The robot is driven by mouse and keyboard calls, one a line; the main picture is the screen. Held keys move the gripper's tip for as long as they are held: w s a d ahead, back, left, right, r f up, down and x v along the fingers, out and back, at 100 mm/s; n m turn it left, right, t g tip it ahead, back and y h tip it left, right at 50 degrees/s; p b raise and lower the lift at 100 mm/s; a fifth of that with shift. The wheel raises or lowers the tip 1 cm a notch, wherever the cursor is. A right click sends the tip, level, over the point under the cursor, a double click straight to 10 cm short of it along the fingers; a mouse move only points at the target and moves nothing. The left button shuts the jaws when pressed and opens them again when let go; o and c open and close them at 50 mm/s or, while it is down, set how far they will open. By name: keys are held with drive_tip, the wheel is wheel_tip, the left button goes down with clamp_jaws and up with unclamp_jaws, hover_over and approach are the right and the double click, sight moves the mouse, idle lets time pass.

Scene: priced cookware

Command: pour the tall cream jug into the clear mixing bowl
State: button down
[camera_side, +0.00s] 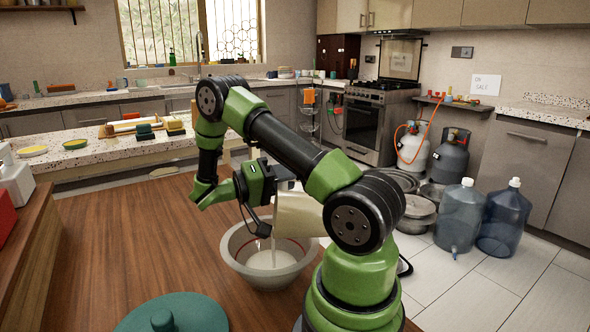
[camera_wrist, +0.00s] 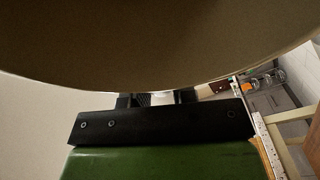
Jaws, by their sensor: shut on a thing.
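The tall cream jug (camera_side: 298,215) is tilted well over above the mixing bowl, partly hidden behind my arm. A thin pale stream runs down from it into the bowl. The clear mixing bowl (camera_side: 240,250) stands on the wooden table and holds a pale liquid (camera_side: 270,262) at its bottom. My gripper (camera_side: 284,184) is shut on the jug above the bowl's back rim; its fingertips are mostly hidden in the side view. In the wrist view the jug (camera_wrist: 150,45) fills the top, close against my gripper (camera_wrist: 158,99).
A teal lid (camera_side: 195,312) with a knob lies at the table's front. A red thing (camera_side: 5,205) and a white bottle (camera_side: 14,175) stand on a raised shelf at the left. The wooden table (camera_side: 130,240) is clear left of the bowl. Water bottles (camera_side: 460,215) stand on the floor at right.

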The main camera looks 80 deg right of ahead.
drive_tip(key=shift+w+a+f+n+g+h, duration=0.2)
drive_tip(key=shift+w+n+g+h, duration=0.15)
drive_tip(key=shift+w+g+h, duration=0.15)
drive_tip(key=shift+w+a+f+n+g+h, duration=0.1)
drive_tip(key=shift+w+f+n+g+h, duration=0.1)
drive_tip(key=shift+w+n+g+h, duration=0.25)
drive_tip(key=shift+w+a+f+n+g+h, duration=0.2)
drive_tip(key=shift+w+g+h, duration=0.15)
drive_tip(key=shift+w+h, duration=0.2)
idle(6.5)
